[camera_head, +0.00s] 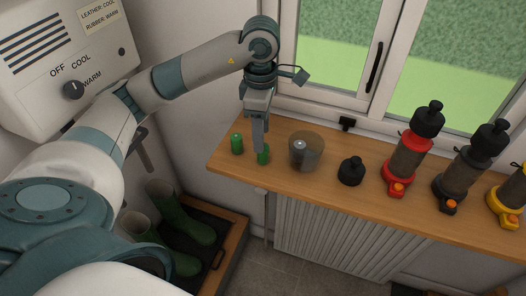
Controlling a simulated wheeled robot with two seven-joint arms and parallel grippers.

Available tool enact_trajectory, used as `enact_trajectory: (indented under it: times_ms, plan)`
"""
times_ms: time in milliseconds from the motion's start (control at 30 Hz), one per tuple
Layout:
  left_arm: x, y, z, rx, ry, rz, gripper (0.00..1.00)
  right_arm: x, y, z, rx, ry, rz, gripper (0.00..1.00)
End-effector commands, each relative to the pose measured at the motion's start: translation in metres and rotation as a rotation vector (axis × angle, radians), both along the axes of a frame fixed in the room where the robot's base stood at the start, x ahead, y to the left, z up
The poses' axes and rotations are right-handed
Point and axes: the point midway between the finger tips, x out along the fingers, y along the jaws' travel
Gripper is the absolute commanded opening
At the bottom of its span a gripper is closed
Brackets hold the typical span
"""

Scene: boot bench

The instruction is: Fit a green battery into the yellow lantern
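The yellow lantern (500,207) stands at the right end of the wooden bench, partly cut off by the picture's edge. It has a yellow base, an orange button and a dark body; its top is out of view. One green battery (237,144) stands upright near the bench's left end. A second green battery (263,158) stands just right of it, directly below my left gripper (261,146). The fingers point down at its top and partly hide it; I cannot tell whether they grip it. My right gripper is not in view.
A smoky clear cup (315,155) holding a grey battery (299,147) stands right of the gripper. A black cap-like piece (351,171), a red lantern (406,158) and a black lantern (464,172) follow along the bench. A window is behind; green boots (184,222) sit below left.

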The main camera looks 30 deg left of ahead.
Motion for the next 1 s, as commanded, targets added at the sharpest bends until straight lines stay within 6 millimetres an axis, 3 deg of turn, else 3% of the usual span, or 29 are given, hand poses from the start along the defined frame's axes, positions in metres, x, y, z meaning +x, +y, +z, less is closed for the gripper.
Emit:
enact_trajectory:
  times_ms: [400, 900, 933, 1000]
  plan:
    - [0.000, -0.004, -0.033, 0.001, 0.001, 0.001, 0.47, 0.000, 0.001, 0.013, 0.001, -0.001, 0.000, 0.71]
    - [0.000, -0.005, -0.034, 0.000, 0.000, 0.000, 0.47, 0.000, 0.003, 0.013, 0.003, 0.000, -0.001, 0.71]
    - [0.000, -0.005, -0.034, 0.000, 0.000, 0.000, 0.45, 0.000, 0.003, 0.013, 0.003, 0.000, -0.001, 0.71]
    - [0.000, -0.005, -0.034, 0.000, 0.000, 0.000, 0.28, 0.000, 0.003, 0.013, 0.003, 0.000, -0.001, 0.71]
